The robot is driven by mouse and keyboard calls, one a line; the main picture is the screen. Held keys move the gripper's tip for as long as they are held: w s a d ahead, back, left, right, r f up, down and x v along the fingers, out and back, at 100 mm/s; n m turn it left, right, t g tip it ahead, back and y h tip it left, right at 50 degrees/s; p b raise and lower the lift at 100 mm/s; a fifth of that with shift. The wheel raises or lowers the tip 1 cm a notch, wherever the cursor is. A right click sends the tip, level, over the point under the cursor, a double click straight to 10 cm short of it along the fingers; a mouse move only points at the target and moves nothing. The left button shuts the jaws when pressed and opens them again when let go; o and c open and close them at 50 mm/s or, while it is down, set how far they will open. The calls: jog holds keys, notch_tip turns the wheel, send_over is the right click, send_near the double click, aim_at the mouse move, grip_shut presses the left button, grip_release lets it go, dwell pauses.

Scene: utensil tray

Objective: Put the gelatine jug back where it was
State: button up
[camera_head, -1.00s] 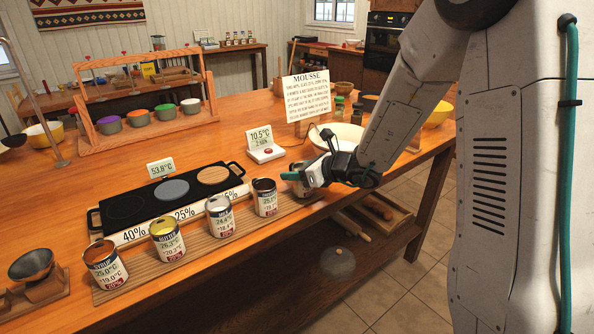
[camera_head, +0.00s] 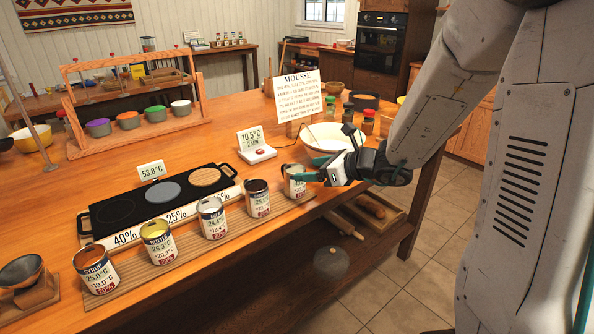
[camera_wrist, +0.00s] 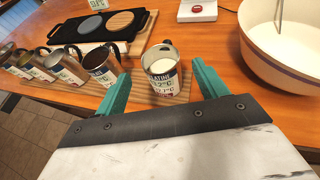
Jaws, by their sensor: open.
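The gelatine jug (camera_head: 294,183), a pale metal can with a printed label, stands upright at the right end of the row of jugs on the wooden board (camera_head: 226,236). In the wrist view the jug (camera_wrist: 163,82) shows its "…LATINE" label and pale contents. My gripper (camera_head: 308,174) is at the jug's right side in the head view. In the wrist view its teal fingers (camera_wrist: 161,72) are spread apart on either side of the jug, with gaps visible. The jug is partly hidden by my gripper in the head view.
Several other labelled jugs, including syrup (camera_head: 97,270) and butter (camera_head: 158,243), stand left along the board. Behind them is a black hot plate (camera_head: 118,211). A white bowl (camera_head: 325,140) with a stick in it stands close behind my gripper. A scale (camera_head: 257,154) sits nearby.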

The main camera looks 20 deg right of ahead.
jog(key=s+a+r+n+g, duration=0.3)
jog(key=s+a+n+g, duration=0.15)
jog(key=s+n, duration=0.5)
jog(key=s+a+r+n+g, duration=0.45)
jog(key=s+n, duration=0.35)
jog(key=s, duration=0.2)
jog(key=s+d+n+h, duration=0.7)
jog(key=s+n+h, duration=0.1)
jog(key=s+n, duration=0.3)
jog(key=shift+s+d+r+g, duration=0.3)
jog(key=shift+s+d+r, duration=0.05)
jog(key=shift+s, duration=0.45)
